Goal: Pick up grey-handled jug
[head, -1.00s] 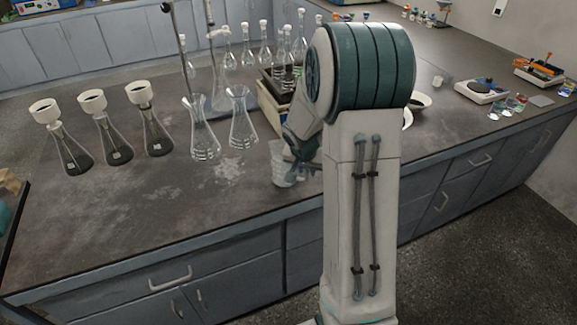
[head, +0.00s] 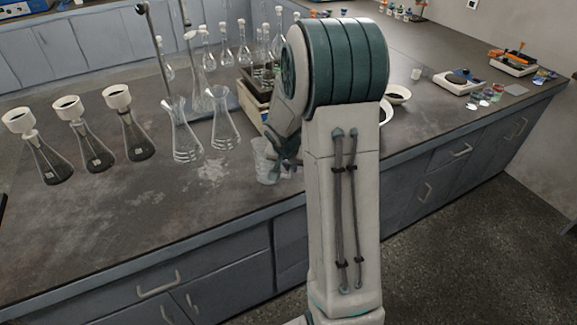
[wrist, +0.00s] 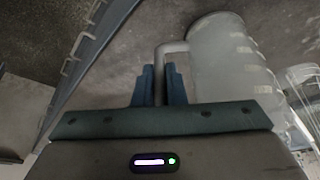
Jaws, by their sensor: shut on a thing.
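The grey-handled jug (head: 264,163) is a clear, whitish vessel near the front edge of the dark bench. In the wrist view, the jug (wrist: 235,62) fills the upper right, with measuring marks down its side. Its grey handle (wrist: 160,54) runs down between the blue fingers of my gripper (wrist: 160,82), which are shut on it. In the head view, my gripper (head: 284,163) is at the jug's right side, partly hidden by my arm. I cannot tell whether the jug's base touches the bench.
Clear conical flasks (head: 222,130) stand just behind the jug. Dark-filled flasks with white funnels (head: 132,135) stand at the left. A pale box-like device (head: 254,98) is behind the jug, and a white bowl (head: 397,95) is to the right. The bench front left is bare.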

